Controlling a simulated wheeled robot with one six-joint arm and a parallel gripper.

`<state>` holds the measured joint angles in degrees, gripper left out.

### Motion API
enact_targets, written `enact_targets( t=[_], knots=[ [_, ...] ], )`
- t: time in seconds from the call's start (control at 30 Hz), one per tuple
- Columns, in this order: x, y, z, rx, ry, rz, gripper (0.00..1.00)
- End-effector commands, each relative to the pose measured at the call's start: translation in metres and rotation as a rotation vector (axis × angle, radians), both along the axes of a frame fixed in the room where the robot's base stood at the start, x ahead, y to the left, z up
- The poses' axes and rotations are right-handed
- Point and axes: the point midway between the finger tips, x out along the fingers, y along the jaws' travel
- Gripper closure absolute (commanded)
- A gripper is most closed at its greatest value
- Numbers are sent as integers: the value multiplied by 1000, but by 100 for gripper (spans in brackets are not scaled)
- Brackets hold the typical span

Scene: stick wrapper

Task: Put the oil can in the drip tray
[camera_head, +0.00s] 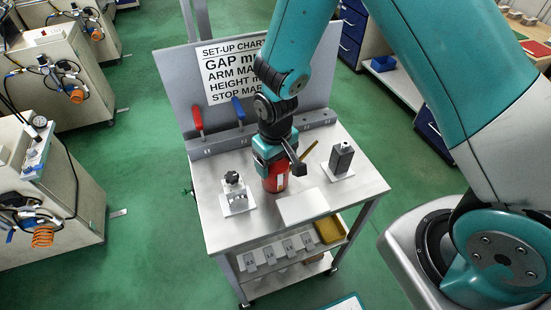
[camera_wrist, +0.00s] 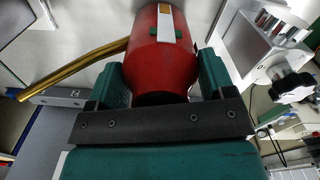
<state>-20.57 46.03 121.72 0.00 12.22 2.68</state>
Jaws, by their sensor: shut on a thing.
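The red oil can (camera_head: 275,184) is upright over the middle of the bench top, held between the fingers of my gripper (camera_head: 274,164). In the wrist view the oil can (camera_wrist: 165,45) fills the space between the two teal fingers of my gripper (camera_wrist: 163,78). Its brass spout (camera_wrist: 75,70) points out to the left there. I cannot tell whether its base touches the bench. A yellow open tray (camera_head: 330,230) sits on the shelf below, at the right; it may be the drip tray. A pale flat rectangle (camera_head: 303,206) lies on the bench just in front of the can.
On the bench (camera_head: 228,229), a metal fixture with a black knob (camera_head: 234,190) stands left of the can and a dark block (camera_head: 342,157) stands right. A back panel with a chart (camera_head: 228,70) and red and blue handles rises behind. Grey blocks (camera_head: 275,252) line the shelf.

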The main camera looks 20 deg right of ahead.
Motion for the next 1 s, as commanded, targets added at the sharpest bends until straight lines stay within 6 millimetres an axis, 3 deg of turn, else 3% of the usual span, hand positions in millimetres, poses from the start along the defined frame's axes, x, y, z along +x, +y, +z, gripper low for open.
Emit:
enact_targets(
  t=[0.27, 0.3, 0.37, 0.73, 1.0],
  knots=[
    [0, 0, -4, 0, 0, 0, 57],
    [0, 0, -3, 0, 0, 0, 15],
    [0, 0, -2, 0, 0, 0, 1],
    [1, 0, 7, 1, -2, 0, 0],
    [1, 1, 59, 2, -7, 0, 0]
  ],
)
